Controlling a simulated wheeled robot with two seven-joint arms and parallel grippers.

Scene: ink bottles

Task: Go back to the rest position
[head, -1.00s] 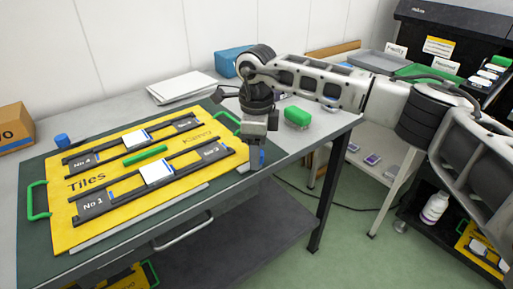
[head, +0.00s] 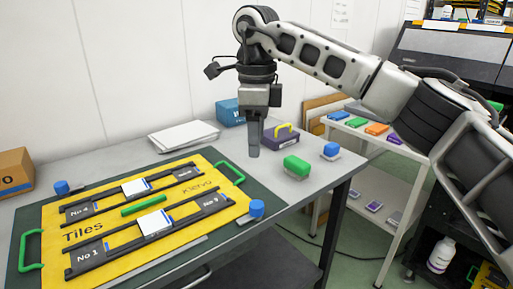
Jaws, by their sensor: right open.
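My right gripper (head: 254,150) hangs pointing down above the grey table (head: 330,180), behind the yellow board's right end. It is open, and no object shows in it; the fingers appear nearly in line from this side. A small blue-capped object (head: 257,208) stands upright at the yellow board's near right corner, apart from the gripper. Another blue-capped object (head: 62,187) stands at the board's far left corner. The yellow "Tiles" board (head: 108,217) lies on a dark green mat (head: 280,205). My left gripper is not in view.
A green block (head: 297,166) and a blue block (head: 331,151) sit right of the gripper. A purple box with a yellow handle (head: 280,140) and a blue box (head: 231,112) stand behind it. White sheets (head: 183,135) lie at the back. A cardboard box (head: 14,172) is left.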

